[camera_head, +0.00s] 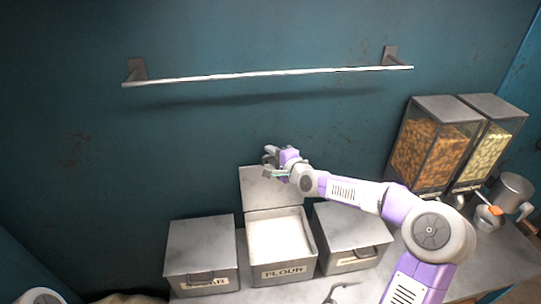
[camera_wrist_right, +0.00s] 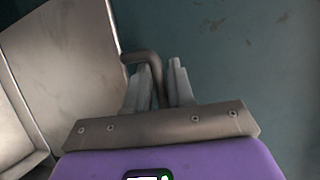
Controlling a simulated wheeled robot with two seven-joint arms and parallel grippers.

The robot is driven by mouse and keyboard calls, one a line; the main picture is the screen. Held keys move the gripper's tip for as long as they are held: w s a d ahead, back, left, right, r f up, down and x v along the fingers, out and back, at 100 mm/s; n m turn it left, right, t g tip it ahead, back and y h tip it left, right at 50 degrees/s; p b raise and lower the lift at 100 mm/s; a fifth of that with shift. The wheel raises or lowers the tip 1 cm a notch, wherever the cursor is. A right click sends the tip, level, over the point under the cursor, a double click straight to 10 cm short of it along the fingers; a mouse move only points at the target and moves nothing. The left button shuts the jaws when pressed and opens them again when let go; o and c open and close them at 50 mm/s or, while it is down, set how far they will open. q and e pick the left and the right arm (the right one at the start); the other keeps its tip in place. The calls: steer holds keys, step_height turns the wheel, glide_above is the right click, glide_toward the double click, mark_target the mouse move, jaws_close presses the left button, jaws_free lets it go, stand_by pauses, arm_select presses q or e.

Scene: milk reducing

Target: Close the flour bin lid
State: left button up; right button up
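The flour bin (camera_head: 284,270), a grey metal box labelled FLOUR, stands in the middle of the counter with white flour showing inside. Its lid (camera_head: 270,190) is open and stands up at the back, near the wall; the lid also fills the left of the right wrist view (camera_wrist_right: 70,65). My right gripper (camera_head: 270,158) is at the top of the raised lid. In the right wrist view its fingers (camera_wrist_right: 160,85) are close on either side of the lid's dark, bent handle (camera_wrist_right: 143,57), with the bar between them. My left gripper is not in view.
A closed sugar bin (camera_head: 202,245) stands left of the flour bin, and another closed bin (camera_head: 350,222) stands right. Dispensers (camera_head: 430,150) and a metal jug (camera_head: 512,190) are at the far right. A wall rail (camera_head: 270,75) runs above.

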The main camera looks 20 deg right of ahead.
steer(key=shift+w+a+f, duration=0.1)
steer(key=shift+w+f, duration=0.05)
steer(key=shift+w, duration=0.4)
steer(key=shift+c, duration=0.3)
jaws_close()
